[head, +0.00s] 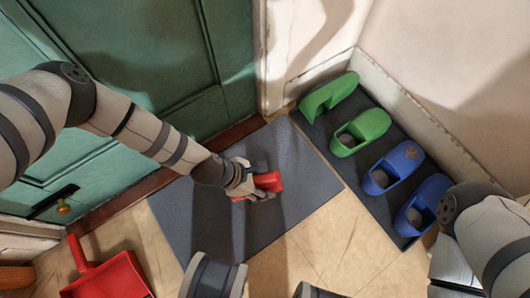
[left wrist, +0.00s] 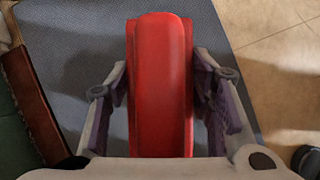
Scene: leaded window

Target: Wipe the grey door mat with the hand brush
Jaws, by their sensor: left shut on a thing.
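The grey door mat (head: 298,165) lies on the tiled floor in front of the green door. The red hand brush (head: 269,181) is over the middle of the mat in the head view. My left gripper (head: 250,187) is shut on the brush. In the left wrist view the brush (left wrist: 162,85) lies between the two fingers of my left gripper (left wrist: 162,110), with the mat (left wrist: 75,75) beneath it. I cannot tell whether the bristles touch the mat. My right arm comes in at the right, and its gripper is not clearly seen.
A red dustpan (head: 108,278) lies on the floor at lower left. A dark shoe mat (head: 350,178) with green slippers (head: 361,132) and blue slippers (head: 394,167) lies right of the door mat. The green door (head: 150,60) and its sill bound the mat at the back.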

